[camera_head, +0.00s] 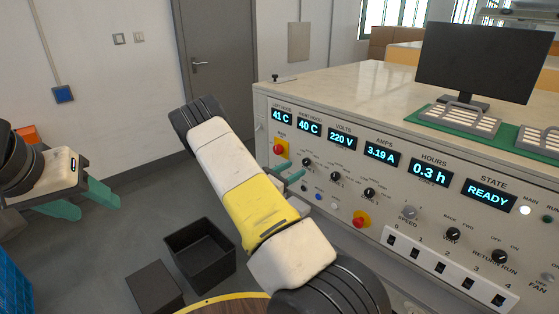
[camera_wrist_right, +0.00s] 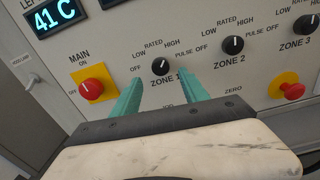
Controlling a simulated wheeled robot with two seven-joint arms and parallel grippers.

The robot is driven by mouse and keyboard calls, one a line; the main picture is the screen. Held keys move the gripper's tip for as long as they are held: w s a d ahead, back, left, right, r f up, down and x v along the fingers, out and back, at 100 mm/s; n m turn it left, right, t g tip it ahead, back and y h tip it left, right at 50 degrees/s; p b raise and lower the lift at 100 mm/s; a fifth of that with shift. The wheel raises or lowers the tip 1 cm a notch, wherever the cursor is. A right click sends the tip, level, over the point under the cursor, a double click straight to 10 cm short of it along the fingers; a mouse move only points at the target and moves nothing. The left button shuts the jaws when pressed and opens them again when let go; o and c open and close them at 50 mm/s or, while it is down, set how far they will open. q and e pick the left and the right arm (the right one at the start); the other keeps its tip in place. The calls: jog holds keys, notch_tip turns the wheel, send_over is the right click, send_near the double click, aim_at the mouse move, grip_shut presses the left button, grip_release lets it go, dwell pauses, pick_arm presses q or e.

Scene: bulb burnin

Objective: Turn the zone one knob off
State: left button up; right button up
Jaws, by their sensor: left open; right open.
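The zone one knob (camera_wrist_right: 160,66) is a small black dial on the console's sloped front panel, with OFF, LOW, RATED, HIGH and PULSE marks around it. Its pointer is too small to read surely. It also shows in the head view (camera_head: 308,162). My right gripper (camera_wrist_right: 162,79) is open, its two teal fingers aimed at the panel on either side of the knob's lower part; I cannot tell whether they touch it. In the head view the right gripper (camera_head: 294,176) is partly hidden behind its own arm. My left gripper (camera_head: 88,204) is open and empty at the far left.
The red main switch (camera_wrist_right: 92,89) is left of the knob, and the zone two knob (camera_wrist_right: 232,45) is to its right. A red button (camera_wrist_right: 293,90) sits lower right. A black bin (camera_head: 201,252) stands on the floor. A monitor (camera_head: 483,60) stands on the console top.

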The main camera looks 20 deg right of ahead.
aim_at(305, 164)
jog(key=shift+x, duration=2.65)
jog(key=shift+s, duration=0.1)
grip_shut()
